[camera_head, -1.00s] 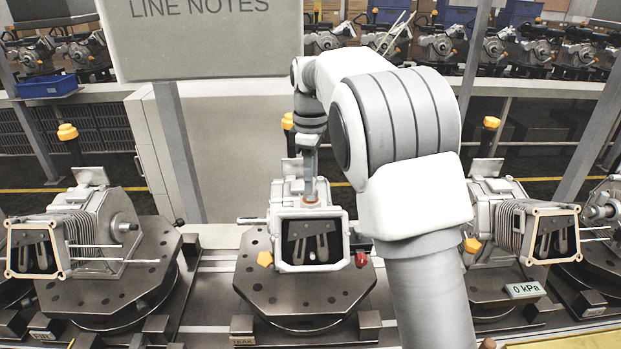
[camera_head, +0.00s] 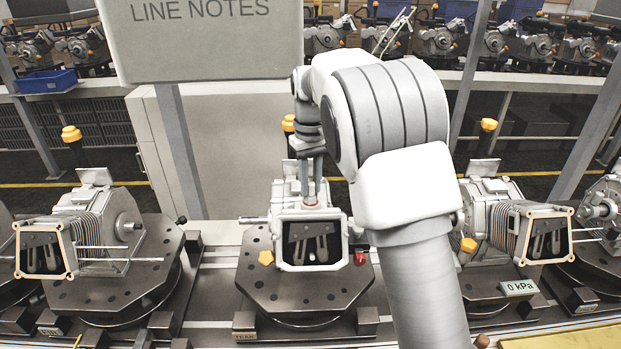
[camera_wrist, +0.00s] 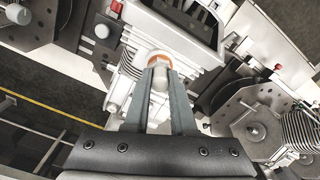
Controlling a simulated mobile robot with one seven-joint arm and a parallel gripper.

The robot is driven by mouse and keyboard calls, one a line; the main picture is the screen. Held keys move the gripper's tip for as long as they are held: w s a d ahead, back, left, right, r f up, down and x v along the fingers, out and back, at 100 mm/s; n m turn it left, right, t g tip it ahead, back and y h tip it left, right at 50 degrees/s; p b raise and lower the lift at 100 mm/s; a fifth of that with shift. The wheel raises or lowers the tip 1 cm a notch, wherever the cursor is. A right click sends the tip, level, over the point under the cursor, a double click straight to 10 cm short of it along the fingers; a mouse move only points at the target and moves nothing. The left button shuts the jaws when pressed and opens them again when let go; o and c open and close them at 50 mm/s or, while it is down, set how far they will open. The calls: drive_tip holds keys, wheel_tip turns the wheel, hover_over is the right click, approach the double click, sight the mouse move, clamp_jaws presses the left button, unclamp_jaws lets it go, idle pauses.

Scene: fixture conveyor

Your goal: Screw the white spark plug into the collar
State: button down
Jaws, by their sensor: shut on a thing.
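The white spark plug (camera_wrist: 159,80) stands between my fingertips in the wrist view, partly hidden by the fingers. The collar (camera_wrist: 159,57) is an orange-brown ring on top of the grey machine housing, right at the plug's lower end. In the head view the collar (camera_head: 310,201) lies just under my gripper (camera_head: 311,190). My gripper (camera_wrist: 161,66) is shut on the plug and points down at the housing. The plug's end appears inside or against the collar; how deep it sits is hidden.
The housing (camera_head: 311,266) sits on a dark fixture plate (camera_head: 305,300) on the conveyor. Similar housings stand left (camera_head: 95,240) and right (camera_head: 495,210). A yellow-capped post (camera_head: 289,122) rises behind. A "LINE NOTES" board (camera_head: 205,45) hangs at the back left.

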drive_tip(key=shift+m, duration=0.4)
drive_tip(key=m, duration=0.2)
drive_tip(key=shift+m, duration=0.4)
drive_tip(key=m, duration=0.4)
drive_tip(key=shift+m, duration=1.5)
drive_tip(key=shift+m, duration=0.8)
drive_tip(key=m, duration=0.8)
drive_tip(key=shift+m, duration=0.4)
